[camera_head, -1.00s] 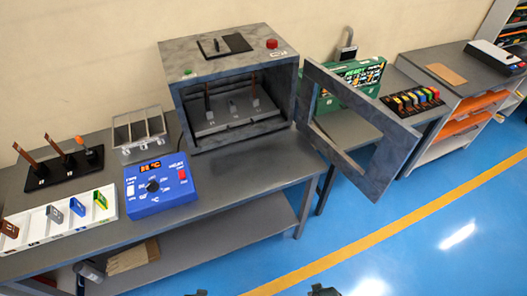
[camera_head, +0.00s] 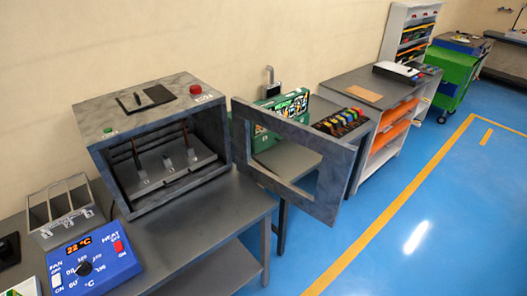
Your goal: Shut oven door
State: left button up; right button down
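The grey mottled oven (camera_head: 150,135) stands on a grey workbench (camera_head: 215,222) at the left of the head view. Its door (camera_head: 298,153), a grey frame with a window opening, hangs wide open to the right of the oven and reaches out past the bench end. Inside the oven, a tray (camera_head: 160,172) holds several upright dark rods with pale clips. Neither of my grippers shows in the view now, and nothing is seen touching the door.
A blue control box (camera_head: 88,262) reading 22 °C and a grey metal rack (camera_head: 65,212) stand left of the oven. A green device (camera_head: 285,107) and colored handles (camera_head: 342,122) sit behind the door. Blue floor (camera_head: 400,200) is clear at right.

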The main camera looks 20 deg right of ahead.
aim_at(338, 156)
jog(key=l+u, duration=0.35)
jog(key=u, duration=0.15)
jog(key=l+u, duration=0.35)
jog(key=u, duration=0.15)
jog(key=l+u, duration=0.1)
jog(key=l, duration=0.35)
jog(key=k+l+u, duration=0.1)
jog(key=l, duration=0.35)
jog(key=k+l+u, duration=0.1)
jog(key=l, duration=0.35)
jog(key=k+l, duration=0.1)
jog(key=l, duration=0.3)
jog(key=k+l+u, duration=0.15)
jog(key=l, duration=0.3)
jog(key=k+l+u, duration=0.1)
jog(key=l, duration=0.35)
jog(key=k+l, duration=0.1)
jog(key=l, duration=0.2)
jog(key=k+l, duration=0.1)
jog(key=l, duration=0.2)
jog(key=k+l, duration=0.1)
jog(key=l, duration=0.2)
